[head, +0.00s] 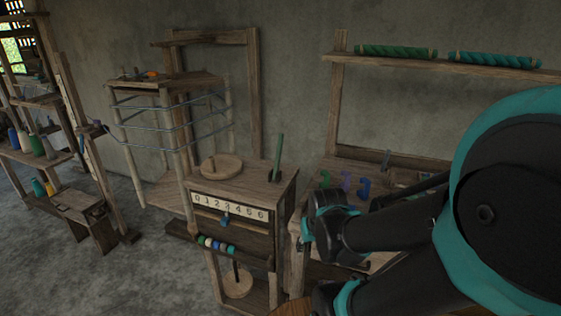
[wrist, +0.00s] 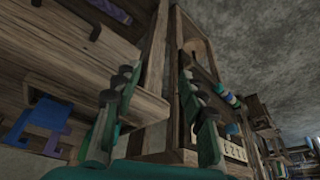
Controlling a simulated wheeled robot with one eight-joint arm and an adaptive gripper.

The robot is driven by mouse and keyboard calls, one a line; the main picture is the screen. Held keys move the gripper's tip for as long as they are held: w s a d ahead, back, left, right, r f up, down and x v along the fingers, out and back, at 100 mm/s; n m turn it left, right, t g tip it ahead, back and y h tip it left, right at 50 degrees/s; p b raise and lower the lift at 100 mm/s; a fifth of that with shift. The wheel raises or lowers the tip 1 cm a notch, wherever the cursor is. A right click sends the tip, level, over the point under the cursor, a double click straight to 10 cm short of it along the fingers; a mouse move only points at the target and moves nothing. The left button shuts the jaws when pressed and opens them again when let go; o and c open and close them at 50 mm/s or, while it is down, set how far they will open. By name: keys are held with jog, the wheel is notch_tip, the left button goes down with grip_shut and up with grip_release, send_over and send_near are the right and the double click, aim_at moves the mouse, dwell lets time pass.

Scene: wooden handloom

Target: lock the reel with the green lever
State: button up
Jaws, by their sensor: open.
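The green lever (head: 277,158) stands nearly upright on top of the wooden box with a number scale (head: 228,207). The reel (head: 170,110), a wooden frame wound with bluish yarn, stands behind and left of that box. In the wrist view my gripper (wrist: 156,80) is open, its two green fingers apart with nothing between them and wooden posts behind. In the head view the end of my arm is right of and below the lever, apart from it in the picture; the fingers are not clear there. I cannot make out the lever in the wrist view.
Coloured beads (head: 216,245) sit on a rod at the box's front; they also show in the wrist view (wrist: 228,97). Coloured numeral-shaped hooks (head: 345,184) are on the bench to the right. A shelf (head: 430,64) holds two yarn rolls. Open floor (head: 130,285) lies left.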

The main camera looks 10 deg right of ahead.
jog(key=shift+c, duration=0.6)
jog(key=shift+w+r, duration=0.15)
jog(key=shift+w, duration=0.15)
jog(key=shift+c, duration=1.2)
jog(key=w+r, duration=0.2)
jog(key=w, duration=0.2)
jog(key=w+r+m+t+y, duration=0.1)
jog(key=w, duration=0.3)
jog(key=w+r+m+t, duration=0.1)
jog(key=w+r, duration=0.1)
jog(key=w, duration=0.2)
jog(key=shift+a+r, duration=0.35)
jog(key=shift+a, duration=0.05)
grip_shut()
jog(key=w+r+m+y, duration=0.1)
jog(key=w, duration=0.1)
jog(key=w+r+m+y, duration=0.1)
jog(key=w+m, duration=0.1)
jog(key=w, duration=0.1)
jog(key=w+r+m+t+y, duration=0.1)
jog(key=w+m+y, duration=0.1)
jog(key=w, duration=0.1)
jog(key=shift+w, duration=0.2)
jog(key=w+d+r+m+t+y, duration=0.5)
jog(key=w+d+r+m+y, duration=0.1)
jog(key=w+d+r, duration=0.3)
jog(key=shift+m, duration=0.7)
